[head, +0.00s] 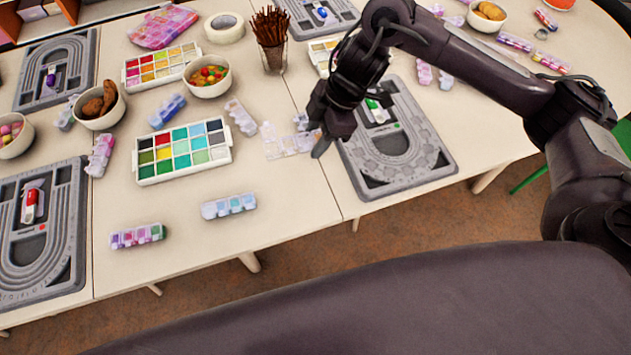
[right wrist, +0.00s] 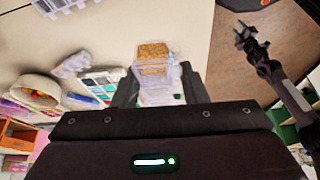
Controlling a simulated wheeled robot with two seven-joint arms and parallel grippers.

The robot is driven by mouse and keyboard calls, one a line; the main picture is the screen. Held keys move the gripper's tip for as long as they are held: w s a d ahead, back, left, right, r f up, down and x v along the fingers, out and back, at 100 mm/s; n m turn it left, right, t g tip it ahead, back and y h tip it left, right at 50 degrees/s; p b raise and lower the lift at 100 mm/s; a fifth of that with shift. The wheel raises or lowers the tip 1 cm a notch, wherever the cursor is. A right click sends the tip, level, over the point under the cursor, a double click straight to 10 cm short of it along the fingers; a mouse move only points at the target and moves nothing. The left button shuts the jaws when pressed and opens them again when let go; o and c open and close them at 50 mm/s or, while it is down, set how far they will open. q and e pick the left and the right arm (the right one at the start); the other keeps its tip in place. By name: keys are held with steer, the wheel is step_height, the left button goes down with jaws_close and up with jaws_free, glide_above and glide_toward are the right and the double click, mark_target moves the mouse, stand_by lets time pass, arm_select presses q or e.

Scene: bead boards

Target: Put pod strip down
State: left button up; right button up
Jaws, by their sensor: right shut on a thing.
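My right gripper (head: 318,143) is low over the table, between the white paint palette and a grey bead board (head: 408,165). It is shut on a clear pod strip (right wrist: 155,85), which shows between the fingers in the right wrist view with an orange-brown filling at one end. In the head view a clear strip (head: 284,145) shows just left of the fingertips; I cannot tell whether it touches the table. The dark gripper of my left arm (right wrist: 247,35) shows small at the right of the right wrist view; its jaws are unclear.
A white paint palette (head: 182,151) lies left of the right gripper. Other pod strips lie nearby: a pale blue one (head: 229,206), a pink and green one (head: 138,236) and a lilac one (head: 241,117). A cup of brown sticks (head: 271,58) stands behind. The front table edge is clear.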

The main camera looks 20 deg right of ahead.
glide_above(311, 186)
steer(key=d, duration=0.1)
step_height(311, 186, down, 12)
steer(key=shift+d+r, duration=0.15)
steer(key=shift+f, duration=2.4)
steer(key=shift+f+b, duration=0.2)
steer(key=shift+b, duration=0.15)
steer(key=o, duration=1)
steer(key=shift+c, duration=0.2)
